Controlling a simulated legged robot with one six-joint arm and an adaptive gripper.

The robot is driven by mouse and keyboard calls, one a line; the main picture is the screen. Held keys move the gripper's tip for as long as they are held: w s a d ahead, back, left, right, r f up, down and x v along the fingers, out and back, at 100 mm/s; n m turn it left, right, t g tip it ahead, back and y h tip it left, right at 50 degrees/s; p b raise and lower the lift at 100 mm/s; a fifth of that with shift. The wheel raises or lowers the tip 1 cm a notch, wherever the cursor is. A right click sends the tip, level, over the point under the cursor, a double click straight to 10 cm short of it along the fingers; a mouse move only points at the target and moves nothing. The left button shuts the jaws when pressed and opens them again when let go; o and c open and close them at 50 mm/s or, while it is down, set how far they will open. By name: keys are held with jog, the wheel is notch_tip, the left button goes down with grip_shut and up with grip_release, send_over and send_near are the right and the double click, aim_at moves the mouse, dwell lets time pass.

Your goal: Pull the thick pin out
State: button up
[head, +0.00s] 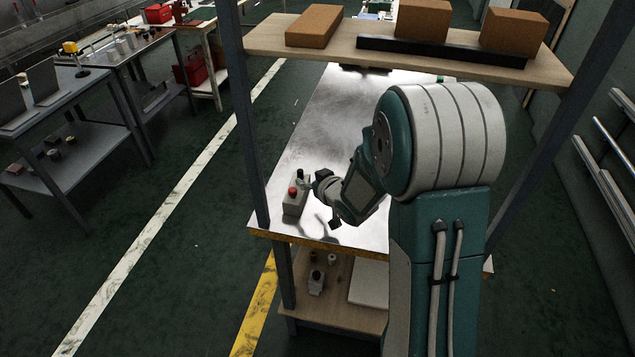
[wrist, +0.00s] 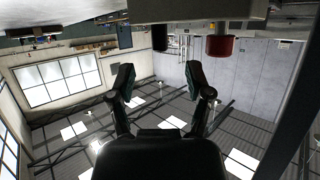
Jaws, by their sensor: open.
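A small grey block (head: 294,205) stands on the shiny bench top, with a red-topped piece (head: 293,191) and a dark-topped piece (head: 301,181) sticking up from it. In the wrist view, which is upside down, the block (wrist: 190,11) is at the top edge. The red piece (wrist: 220,46) looks wider than the dark one (wrist: 160,37); I cannot tell for sure which is the thick pin. My gripper (head: 311,184) is beside the block on its right, close to the dark piece. In the wrist view my gripper (wrist: 163,90) is open, with nothing between its fingers.
A wooden shelf (head: 370,45) with cardboard boxes (head: 314,25) spans above the bench, held by dark posts (head: 243,120). The bench top (head: 330,120) behind the block is clear. A lower shelf (head: 335,305) holds small parts.

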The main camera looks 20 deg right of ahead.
aim_at(302, 174)
jog(key=x, duration=0.6)
jog(key=shift+w, duration=0.15)
grip_shut()
